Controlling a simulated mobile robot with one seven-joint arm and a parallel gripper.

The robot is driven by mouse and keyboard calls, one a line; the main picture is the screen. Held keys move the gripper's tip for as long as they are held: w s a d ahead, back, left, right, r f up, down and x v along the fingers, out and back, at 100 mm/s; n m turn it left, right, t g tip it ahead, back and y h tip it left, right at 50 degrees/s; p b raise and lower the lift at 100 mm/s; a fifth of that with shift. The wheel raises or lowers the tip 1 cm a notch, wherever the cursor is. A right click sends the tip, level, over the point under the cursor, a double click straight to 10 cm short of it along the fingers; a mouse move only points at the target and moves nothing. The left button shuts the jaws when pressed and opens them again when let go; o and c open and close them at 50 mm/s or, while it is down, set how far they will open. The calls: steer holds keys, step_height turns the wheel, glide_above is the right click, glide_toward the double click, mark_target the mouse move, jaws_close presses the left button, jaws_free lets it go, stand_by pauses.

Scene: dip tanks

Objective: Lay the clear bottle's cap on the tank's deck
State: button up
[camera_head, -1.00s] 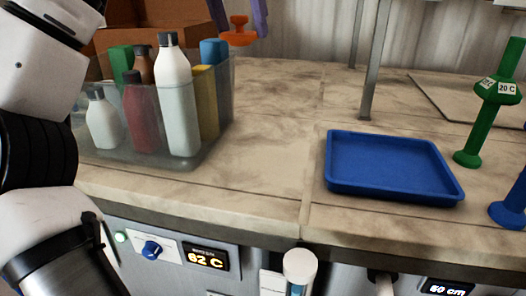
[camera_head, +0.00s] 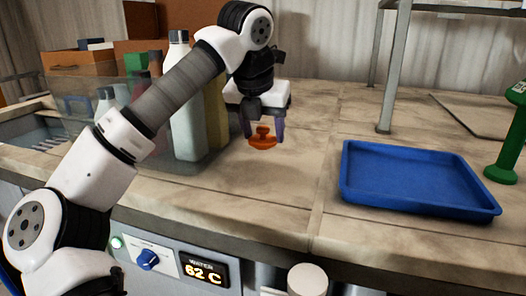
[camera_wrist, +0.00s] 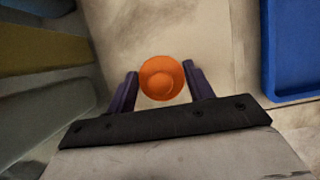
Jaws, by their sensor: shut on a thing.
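The orange cap (camera_head: 263,139) has a round flared rim and a small knob on top. My gripper (camera_head: 264,130) points down and is shut on the cap, with a purple finger on each side. The cap is low over the mottled beige deck (camera_head: 270,190); I cannot tell whether it touches. In the wrist view the cap (camera_wrist: 161,78) shows between the fingertips (camera_wrist: 160,80). I cannot make out a clear bottle.
Left of my gripper, a see-through bin (camera_head: 212,150) holds several bottles, partly hidden by my arm. A blue tray (camera_head: 420,205) lies to the right, with a green stand (camera_head: 508,150) beyond it. A metal post (camera_head: 393,70) rises behind.

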mark_target(262, 140)
steer(key=shift+f, duration=2.45)
steer(key=o, duration=0.9)
steer(key=shift+o, duration=0.2)
steer(key=shift+r, duration=0.25)
steer(key=v, duration=1.2)
